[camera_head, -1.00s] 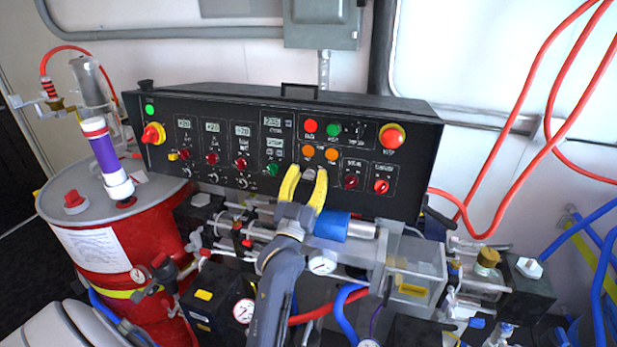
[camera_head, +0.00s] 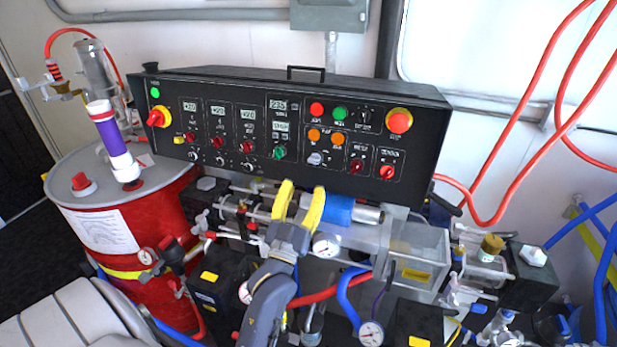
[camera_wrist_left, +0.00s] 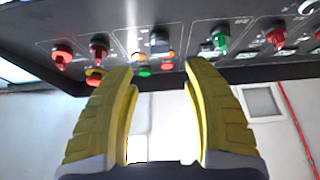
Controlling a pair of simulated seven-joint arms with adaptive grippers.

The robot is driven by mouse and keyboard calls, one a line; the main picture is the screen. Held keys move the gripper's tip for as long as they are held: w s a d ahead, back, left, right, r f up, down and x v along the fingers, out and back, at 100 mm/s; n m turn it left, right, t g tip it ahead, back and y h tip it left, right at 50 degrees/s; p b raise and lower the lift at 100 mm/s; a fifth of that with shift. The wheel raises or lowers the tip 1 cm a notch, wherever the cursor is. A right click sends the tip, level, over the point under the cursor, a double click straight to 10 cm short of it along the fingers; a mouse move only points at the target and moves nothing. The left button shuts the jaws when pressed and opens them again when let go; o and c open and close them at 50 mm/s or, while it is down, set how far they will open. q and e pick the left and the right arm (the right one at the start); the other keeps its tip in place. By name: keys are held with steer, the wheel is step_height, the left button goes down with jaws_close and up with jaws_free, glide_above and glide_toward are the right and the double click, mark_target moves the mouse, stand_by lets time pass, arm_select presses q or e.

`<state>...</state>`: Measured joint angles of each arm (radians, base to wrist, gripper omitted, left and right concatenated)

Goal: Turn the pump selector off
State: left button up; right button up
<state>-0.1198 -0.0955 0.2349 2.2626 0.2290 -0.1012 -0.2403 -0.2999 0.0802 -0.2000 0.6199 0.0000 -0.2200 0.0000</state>
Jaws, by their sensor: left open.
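The black control panel (camera_head: 220,90) stands at the back of the bench. A grey knob (camera_head: 316,158) sits on it below two orange buttons; its label is too small to read, so I cannot confirm it is the pump selector. My left gripper (camera_head: 301,204), with yellow fingers, is open and empty, below and in front of this knob, apart from the panel. In the left wrist view the grey knob (camera_wrist_left: 159,41) shows beyond the gap between the open fingers (camera_wrist_left: 160,85). The knob's setting is not clear. My right gripper is not in view.
Red knobs (camera_head: 357,167) are right of the grey knob, and a green knob (camera_head: 280,152) is left. A red emergency button (camera_head: 399,121) is upper right. Gauges, hoses and a blue cylinder (camera_head: 340,209) crowd the space below. A red drum (camera_head: 160,215) stands left.

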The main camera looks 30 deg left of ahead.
arm_select(q)
steer(key=shift+v, duration=1.5)
